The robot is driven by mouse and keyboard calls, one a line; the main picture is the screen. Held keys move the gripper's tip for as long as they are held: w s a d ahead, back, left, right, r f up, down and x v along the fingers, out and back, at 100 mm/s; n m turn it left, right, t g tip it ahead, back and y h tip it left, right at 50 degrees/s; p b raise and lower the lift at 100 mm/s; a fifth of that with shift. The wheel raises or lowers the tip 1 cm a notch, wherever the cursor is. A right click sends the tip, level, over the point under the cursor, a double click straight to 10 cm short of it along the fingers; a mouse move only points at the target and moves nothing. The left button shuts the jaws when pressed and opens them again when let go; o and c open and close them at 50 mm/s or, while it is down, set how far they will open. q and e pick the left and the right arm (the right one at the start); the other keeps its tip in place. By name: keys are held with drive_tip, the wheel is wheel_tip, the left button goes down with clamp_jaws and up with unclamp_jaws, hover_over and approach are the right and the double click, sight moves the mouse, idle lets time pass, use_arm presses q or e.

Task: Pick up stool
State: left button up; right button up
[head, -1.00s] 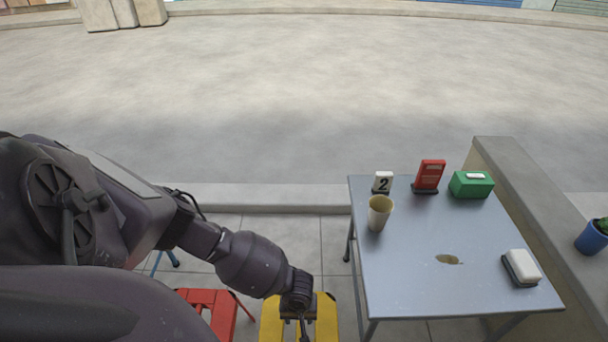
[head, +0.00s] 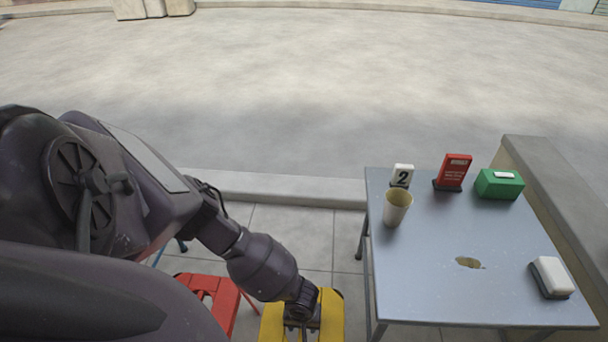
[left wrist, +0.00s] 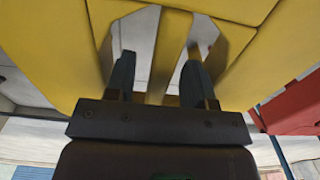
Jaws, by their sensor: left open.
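A yellow stool (head: 272,322) stands at the bottom of the head view, partly cut off by the frame edge. Its slotted seat (left wrist: 225,12) fills the upper left wrist view. My left gripper (head: 302,322) is over this seat. In the left wrist view my left gripper (left wrist: 160,78) is open, with its two dark fingers at the seat's two openings and a yellow bar (left wrist: 170,50) between them. Whether the fingers touch the bar I cannot tell. A red stool (head: 215,300) stands left of the yellow one, partly hidden by my left arm. My right gripper is not in view.
A grey table (head: 430,285) stands right of the stools. It holds a cup (head: 397,207), a number 2 sign (head: 402,176), a red holder (head: 453,172), a green box (head: 499,184) and a white-topped box (head: 551,277). A low curb (head: 290,188) runs behind.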

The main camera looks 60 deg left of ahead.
use_arm(q)
clamp_jaws()
drive_tip(key=shift+r, duration=0.2)
idle(0.3)
